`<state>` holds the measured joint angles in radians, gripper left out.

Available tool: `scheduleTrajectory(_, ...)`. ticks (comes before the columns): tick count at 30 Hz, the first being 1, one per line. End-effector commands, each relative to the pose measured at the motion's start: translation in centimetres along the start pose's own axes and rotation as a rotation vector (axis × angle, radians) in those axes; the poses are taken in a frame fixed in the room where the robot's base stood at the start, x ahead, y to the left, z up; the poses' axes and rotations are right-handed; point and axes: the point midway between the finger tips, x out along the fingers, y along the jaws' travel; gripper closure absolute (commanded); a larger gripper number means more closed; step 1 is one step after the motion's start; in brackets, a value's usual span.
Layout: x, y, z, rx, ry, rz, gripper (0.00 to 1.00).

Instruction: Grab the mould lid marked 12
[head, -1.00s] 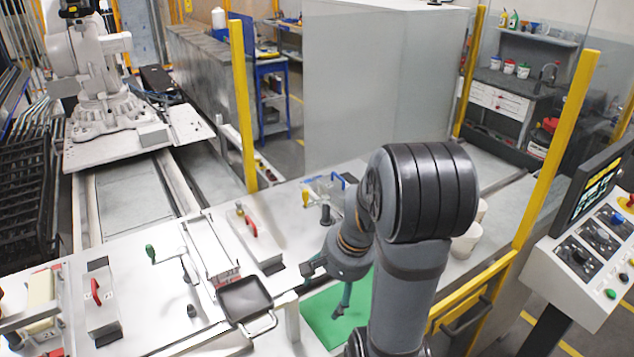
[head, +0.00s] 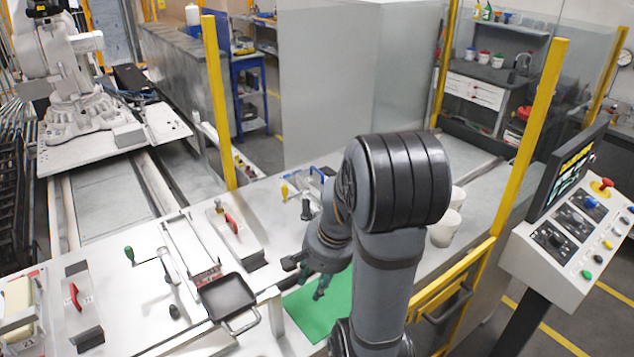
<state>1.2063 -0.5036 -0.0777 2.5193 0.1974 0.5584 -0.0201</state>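Two lid-like plates with red handles show in the head view. One red-handled plate (head: 86,322) lies at the left on the white bench, and the other red-handled plate (head: 243,243) lies farther back near the middle. Their markings are too small to read, so I cannot tell which is marked 12. My gripper (head: 312,283) points down above the green mat, right of both plates and apart from them. Its teal fingers look spread, with nothing seen between them. My arm partly hides the mat.
A dark square pan (head: 228,294) sits on the bench between the plates and the green mat (head: 333,308). A green-knobbed crank (head: 130,254) stands left of the pan. White cups (head: 445,229) stand right of my arm. A yellow rail and control panel (head: 560,245) bound the right.

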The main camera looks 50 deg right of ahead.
Motion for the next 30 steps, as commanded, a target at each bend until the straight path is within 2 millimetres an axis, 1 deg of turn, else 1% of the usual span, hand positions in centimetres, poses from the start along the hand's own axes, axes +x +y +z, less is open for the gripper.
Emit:
scheduleTrajectory(2,0.1,0.8,-1.9,-0.019,0.043,0.020,0.70)
scheduleTrajectory(4,0.2,2.0,-5.6,-0.059,0.127,0.054,0.70)
scheduleTrajectory(5,0.2,2.6,-7.7,-0.086,0.177,0.071,0.70)
scheduleTrajectory(6,0.0,3.5,-11.0,-0.130,0.253,0.094,0.70)
scheduleTrajectory(8,-0.5,4.5,-16.4,-0.211,0.379,0.119,0.70)
scheduleTrajectory(9,-0.9,4.8,-20.0,-0.276,0.465,0.126,0.70)
scheduleTrajectory(11,-1.7,4.6,-24.7,-0.382,0.585,0.118,0.70)
scheduleTrajectory(12,-2.1,4.2,-27.3,-0.455,0.656,0.099,0.70)
scheduleTrajectory(13,-2.4,3.8,-28.9,-0.511,0.704,0.080,0.70)
scheduleTrajectory(15,-2.9,2.5,-31.5,-0.636,0.792,0.022,0.70)
scheduleTrajectory(16,-2.9,1.9,-32.1,-0.687,0.820,-0.008,0.70)
scheduleTrajectory(18,-2.9,0.8,-32.7,-0.789,0.867,-0.077,0.70)
scheduleTrajectory(21,-2.8,-0.4,-32.5,-0.895,0.900,-0.163,0.70)
scheduleTrajectory(24,-2.6,-1.3,-32.1,-0.955,0.912,-0.217,0.70)
scheduleTrajectory(26,-2.2,-1.8,-32.2,-0.972,0.913,-0.233,0.70)
scheduleTrajectory(30,-1.0,-3.2,-33.3,-0.979,0.914,-0.239,0.70)
